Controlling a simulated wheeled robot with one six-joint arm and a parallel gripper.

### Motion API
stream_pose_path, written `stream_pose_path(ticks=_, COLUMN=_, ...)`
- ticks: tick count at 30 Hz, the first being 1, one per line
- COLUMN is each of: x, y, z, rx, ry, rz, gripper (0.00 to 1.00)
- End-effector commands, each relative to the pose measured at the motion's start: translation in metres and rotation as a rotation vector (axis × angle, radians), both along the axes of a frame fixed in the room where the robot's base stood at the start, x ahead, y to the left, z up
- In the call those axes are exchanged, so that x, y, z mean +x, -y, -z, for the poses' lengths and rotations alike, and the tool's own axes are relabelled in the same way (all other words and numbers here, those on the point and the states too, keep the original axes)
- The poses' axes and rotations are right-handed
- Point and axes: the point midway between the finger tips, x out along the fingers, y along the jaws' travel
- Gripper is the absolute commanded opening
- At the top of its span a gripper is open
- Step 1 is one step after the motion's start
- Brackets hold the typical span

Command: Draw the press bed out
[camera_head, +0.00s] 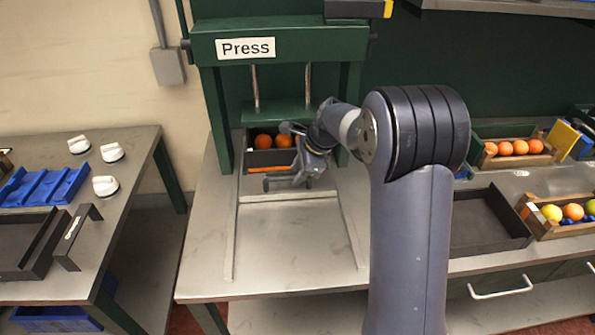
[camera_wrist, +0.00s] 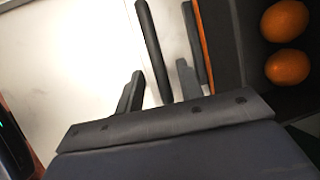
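The press (camera_head: 290,42) is a green frame with a sign and a raised plate over its bed. The press bed (camera_head: 258,160) is a dark tray with an orange strip along its front; two oranges (camera_head: 263,141) lie in it. The wrist view shows the bed wall (camera_wrist: 228,45) and both oranges (camera_wrist: 287,66) at the right. My gripper (camera_wrist: 158,88) is open at the front of the bed. Its two fingers stand on either side of a dark handle bar (camera_wrist: 152,45), with gaps visible. In the head view my wrist partly hides the bed front and handle.
Two pale rails (camera_head: 234,235) run forward from the press over clear tabletop (camera_head: 292,245). At left, a table holds a blue rack (camera_head: 45,187), white knobs (camera_head: 105,186) and a dark tray. At right are an empty dark tray (camera_head: 487,222) and wooden fruit crates (camera_head: 548,228).

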Motion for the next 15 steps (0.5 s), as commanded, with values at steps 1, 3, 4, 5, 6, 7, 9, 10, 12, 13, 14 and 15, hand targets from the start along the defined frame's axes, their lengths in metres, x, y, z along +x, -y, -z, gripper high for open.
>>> stream_pose_path(ticks=1, x=0.0001, y=-0.0009, z=0.0013, rx=0.0, ry=0.0, rz=0.0, gripper=0.36)
stream_pose_path(ticks=3, x=0.0003, y=-0.0011, z=0.0019, rx=0.0, ry=0.0, rz=0.0, gripper=0.36)
stream_pose_path(ticks=4, x=0.0003, y=-0.0012, z=0.002, rx=0.0, ry=0.0, rz=0.0, gripper=0.36)
stream_pose_path(ticks=5, x=0.0003, y=-0.0011, z=0.002, rx=0.0, ry=0.0, rz=-0.001, gripper=0.36)
stream_pose_path(ticks=6, x=0.0002, y=-0.001, z=0.002, rx=0.0, ry=0.0, rz=-0.001, gripper=0.36)
stream_pose_path(ticks=7, x=0.0002, y=-0.0011, z=0.0019, rx=0.0, ry=0.0, rz=-0.001, gripper=0.36)
stream_pose_path(ticks=9, x=0.0002, y=-0.001, z=0.0019, rx=0.0, ry=0.0, rz=-0.001, gripper=0.34)
stream_pose_path(ticks=10, x=0.0002, y=-0.001, z=0.0019, rx=0.0, ry=0.0, rz=-0.001, gripper=0.32)
stream_pose_path(ticks=12, x=0.0001, y=-0.0009, z=0.0018, rx=0.0, ry=0.0, rz=-0.001, gripper=0.26)
stream_pose_path(ticks=13, x=0.0001, y=-0.0009, z=0.0018, rx=0.0, ry=0.0, rz=0.0, gripper=0.24)
stream_pose_path(ticks=14, x=0.0001, y=-0.0009, z=0.0018, rx=0.0, ry=0.0, rz=0.0, gripper=0.21)
stream_pose_path(ticks=15, x=0.0001, y=-0.0009, z=0.0018, rx=0.0, ry=0.0, rz=0.0, gripper=0.18)
